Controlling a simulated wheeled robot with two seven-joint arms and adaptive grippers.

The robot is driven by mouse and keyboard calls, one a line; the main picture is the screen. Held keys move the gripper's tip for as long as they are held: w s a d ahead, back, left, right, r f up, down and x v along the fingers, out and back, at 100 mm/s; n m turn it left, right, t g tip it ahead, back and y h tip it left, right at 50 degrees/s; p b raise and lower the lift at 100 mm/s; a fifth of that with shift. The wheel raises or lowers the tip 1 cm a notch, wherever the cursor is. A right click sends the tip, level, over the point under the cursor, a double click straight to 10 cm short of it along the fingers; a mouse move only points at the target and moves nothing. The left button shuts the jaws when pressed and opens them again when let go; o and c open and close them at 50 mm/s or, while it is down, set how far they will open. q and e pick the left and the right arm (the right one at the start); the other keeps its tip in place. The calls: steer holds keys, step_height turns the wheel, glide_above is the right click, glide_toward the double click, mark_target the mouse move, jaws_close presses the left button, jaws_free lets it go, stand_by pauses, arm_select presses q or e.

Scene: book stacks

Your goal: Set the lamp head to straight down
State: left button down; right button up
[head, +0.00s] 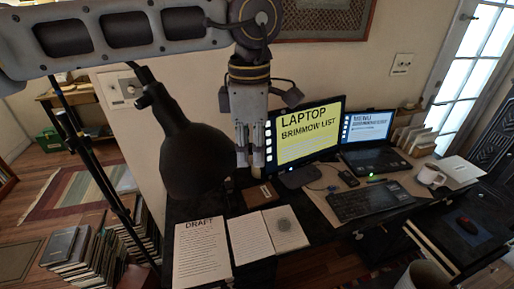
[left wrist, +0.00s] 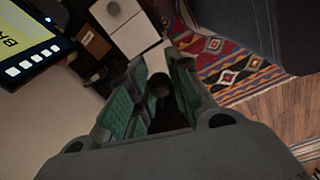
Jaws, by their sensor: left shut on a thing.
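The black floor lamp's head (head: 197,160) hangs in the left middle of the head view. It is tilted, its narrow neck up at the left and its wide end down to the right. The exact contact is hidden in shadow. My right gripper is not in view.
Book stacks (head: 82,255) stand on the floor at left. A wall is behind.

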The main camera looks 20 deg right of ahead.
mark_target(234, 159)
arm_select(q)
steer(key=a+f+b, duration=0.1)
steer(key=w+f+b, duration=0.1)
steer(key=f, duration=0.1)
steer(key=a+f+b, duration=0.1)
steer(key=shift+w+a+f, duration=0.3)
steer(key=shift+w+a, duration=0.05)
steer(key=shift+w+a+f+b, duration=0.15)
steer(key=shift+a+f+b, duration=0.15)
steer(key=shift+b, duration=0.15)
steer(key=shift+w+a+f+b, duration=0.45)
steer(key=shift+a+f+b, duration=0.2)
steer(key=shift+w+a+f, duration=0.2)
steer(key=shift+a+f, duration=0.05)
steer(key=shift+a, duration=0.1)
steer(key=shift+w+a+f+b, duration=0.1)
steer(key=shift+w+a+b, duration=0.15)
steer(key=shift+b, duration=0.1)
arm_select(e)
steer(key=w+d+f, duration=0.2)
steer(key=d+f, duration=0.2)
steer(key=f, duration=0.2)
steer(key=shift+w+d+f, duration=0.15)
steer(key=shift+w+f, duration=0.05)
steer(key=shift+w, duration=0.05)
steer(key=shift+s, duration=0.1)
